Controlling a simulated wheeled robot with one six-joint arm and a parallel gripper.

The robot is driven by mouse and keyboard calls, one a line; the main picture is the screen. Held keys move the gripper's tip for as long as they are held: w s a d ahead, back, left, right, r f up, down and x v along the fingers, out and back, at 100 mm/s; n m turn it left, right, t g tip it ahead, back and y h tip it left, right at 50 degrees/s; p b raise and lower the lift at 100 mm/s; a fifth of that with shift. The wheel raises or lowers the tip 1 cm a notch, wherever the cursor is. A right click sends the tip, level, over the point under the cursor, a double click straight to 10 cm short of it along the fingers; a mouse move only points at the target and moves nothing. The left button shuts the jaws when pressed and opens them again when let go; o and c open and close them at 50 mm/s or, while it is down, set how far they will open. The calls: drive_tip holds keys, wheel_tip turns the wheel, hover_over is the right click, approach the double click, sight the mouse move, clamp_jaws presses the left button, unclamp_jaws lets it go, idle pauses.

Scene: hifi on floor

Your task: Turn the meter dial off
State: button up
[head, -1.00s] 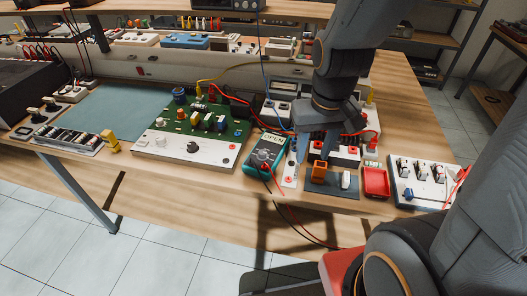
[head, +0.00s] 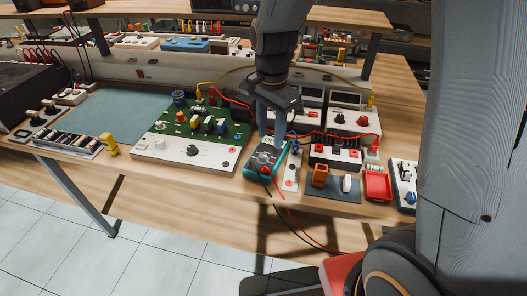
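The meter (head: 259,168) is a teal handheld multimeter with a dark face, lying on the wooden bench near its front edge, right of the green circuit board. A red lead and a dark lead run from its lower end over the bench edge. My gripper (head: 271,137) points down at the upper part of the meter. Its two fingers look a little apart, with nothing seen between them. The fingers and hand hide the meter's screen area and part of its face, so I cannot read the dial's setting. I cannot tell whether the fingertips touch the meter.
The green circuit board (head: 206,124) with a white control panel (head: 168,151) stands close on the left. A teal mat (head: 112,117) is mostly clear.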

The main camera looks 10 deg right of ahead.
sight(263, 156)
drive_tip(key=shift+w+a+f+m, duration=0.2)
drive_tip(key=shift+w+a+m, duration=0.2)
drive_tip(key=shift+a+m, duration=0.1)
drive_tip(key=shift+w+a+f+m, duration=0.2)
drive_tip(key=shift+w+a+m, duration=0.2)
drive_tip(key=shift+m, duration=0.1)
drive_tip(key=shift+s+f+p, duration=0.1)
drive_tip(key=shift+f+p, duration=0.65)
drive_tip(key=shift+f, duration=3.05)
